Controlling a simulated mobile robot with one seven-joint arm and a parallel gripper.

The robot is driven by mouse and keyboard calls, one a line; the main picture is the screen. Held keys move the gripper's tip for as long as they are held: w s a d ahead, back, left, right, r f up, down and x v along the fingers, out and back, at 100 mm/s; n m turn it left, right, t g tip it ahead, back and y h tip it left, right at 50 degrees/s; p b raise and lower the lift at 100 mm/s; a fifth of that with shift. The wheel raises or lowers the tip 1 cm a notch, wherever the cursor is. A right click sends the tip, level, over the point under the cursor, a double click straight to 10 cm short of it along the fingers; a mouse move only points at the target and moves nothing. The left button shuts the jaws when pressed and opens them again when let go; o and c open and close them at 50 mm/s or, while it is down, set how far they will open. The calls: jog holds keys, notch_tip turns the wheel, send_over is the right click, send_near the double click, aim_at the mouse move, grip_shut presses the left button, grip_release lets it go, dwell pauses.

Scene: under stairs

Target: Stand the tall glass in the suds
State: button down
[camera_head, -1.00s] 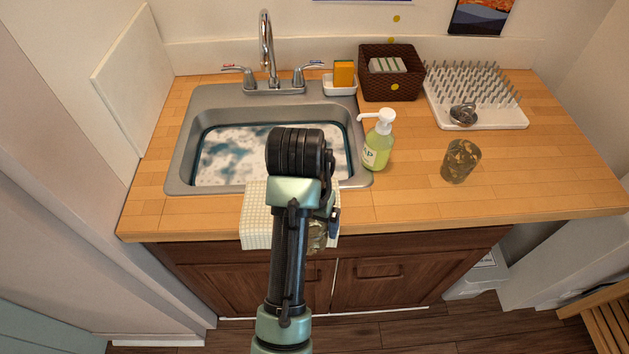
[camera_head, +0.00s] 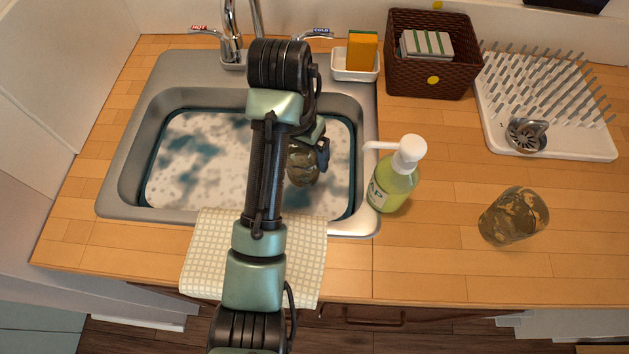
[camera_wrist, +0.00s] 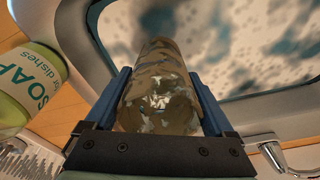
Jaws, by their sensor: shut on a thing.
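My gripper (camera_head: 311,155) is shut on a tall, see-through brownish glass (camera_head: 303,170), over the right part of the sink basin. In the wrist view the gripper (camera_wrist: 158,82) has one blue finger on each side of the glass (camera_wrist: 160,95). White suds on dark water (camera_head: 195,160) fill the sink (camera_head: 112,185); they also show beyond the glass in the wrist view (camera_wrist: 235,40). My arm hides part of the basin. I cannot tell how far the glass is above the suds.
A green soap bottle (camera_head: 393,183) stands right of the sink. Another see-through glass (camera_head: 513,216) is on the counter (camera_head: 440,260). A checked cloth (camera_head: 215,255) hangs over the front edge. The faucet (camera_head: 231,35), sponge dish (camera_head: 355,75), basket (camera_head: 430,80) and drying rack (camera_head: 560,145) are behind.

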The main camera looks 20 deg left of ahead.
jog(key=shift+w+f+b, duration=0.15)
jog(key=shift+f+b, duration=0.2)
jog(key=shift+f, duration=0.35)
notch_tip(320, 180, down, 10)
jog(key=shift+r+b, duration=0.1)
jog(key=shift+b, duration=0.2)
jog(key=shift+w, duration=0.1)
grip_release()
jog(key=r+p, duration=0.1)
jog(key=r, duration=0.3)
jog(key=s+r+p, duration=0.1)
jog(key=r, duration=0.3)
jog(key=s+r+p, duration=0.1)
jog(key=r, duration=0.3)
jog(key=shift+a+p, duration=0.15)
jog(key=shift+p, duration=0.2)
